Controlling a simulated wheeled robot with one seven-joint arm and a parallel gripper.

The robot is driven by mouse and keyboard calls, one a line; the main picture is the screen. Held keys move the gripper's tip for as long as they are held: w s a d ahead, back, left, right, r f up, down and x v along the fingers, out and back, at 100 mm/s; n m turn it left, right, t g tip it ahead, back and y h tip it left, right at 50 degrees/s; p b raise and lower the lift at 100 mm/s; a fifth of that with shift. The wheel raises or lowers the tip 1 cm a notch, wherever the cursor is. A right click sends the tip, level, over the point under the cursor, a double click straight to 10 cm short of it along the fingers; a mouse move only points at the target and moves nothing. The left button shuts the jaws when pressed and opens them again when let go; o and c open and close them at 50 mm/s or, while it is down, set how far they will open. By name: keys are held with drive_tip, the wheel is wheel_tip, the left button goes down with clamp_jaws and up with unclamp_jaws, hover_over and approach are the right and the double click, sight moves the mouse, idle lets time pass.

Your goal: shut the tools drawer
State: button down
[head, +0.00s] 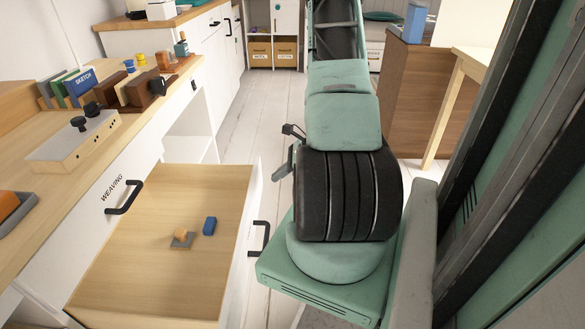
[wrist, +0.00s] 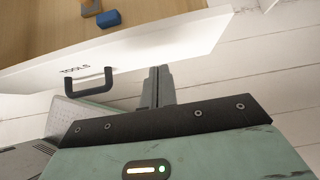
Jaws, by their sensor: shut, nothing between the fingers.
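The tools drawer (head: 150,265) is pulled well out of the white desk, below the drawer marked WEAVING. Its white front (wrist: 150,42) carries the word TOOLS and a dark bar handle (wrist: 92,84), which also shows in the head view (head: 261,239). Inside lie a blue block (head: 210,226) and a grey plate with a wooden knob (head: 182,238). My gripper (wrist: 159,72) is shut and empty, outside the drawer front and to the right of the handle in the wrist view. I cannot tell whether the fingertips touch the front. In the head view my arm partly hides the gripper.
The desktop (head: 150,115) holds a grey box with knobs (head: 75,140), books (head: 68,85) and small tools. The WEAVING drawer's handle (head: 124,197) stands above the open drawer. White plank floor (head: 270,100) is clear beyond. A wooden cabinet (head: 400,95) stands right.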

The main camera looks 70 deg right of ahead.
sight(257, 180)
drive_tip(key=shift+w+a+r, duration=0.1)
drive_tip(key=shift+w+a, duration=0.15)
drive_tip(key=shift+w, duration=0.35)
drive_tip(key=shift+w+a+f, duration=0.1)
drive_tip(key=shift+w+a, duration=0.15)
drive_tip(key=shift+w, duration=0.4)
drive_tip(key=shift+w+a+r, duration=0.1)
drive_tip(key=shift+w+a, duration=0.15)
drive_tip(key=shift+w, duration=0.35)
drive_tip(key=w+a+b, duration=0.1)
drive_tip(key=w+a, duration=0.3)
drive_tip(key=w, duration=0.6)
drive_tip(key=w+a+b, duration=0.1)
drive_tip(key=w+a, duration=0.3)
drive_tip(key=w, duration=0.6)
drive_tip(key=w+a+b, duration=0.1)
drive_tip(key=w+a, duration=0.3)
drive_tip(key=w, duration=0.6)
drive_tip(key=shift+a+b, duration=0.3)
drive_tip(key=shift+b, duration=0.05)
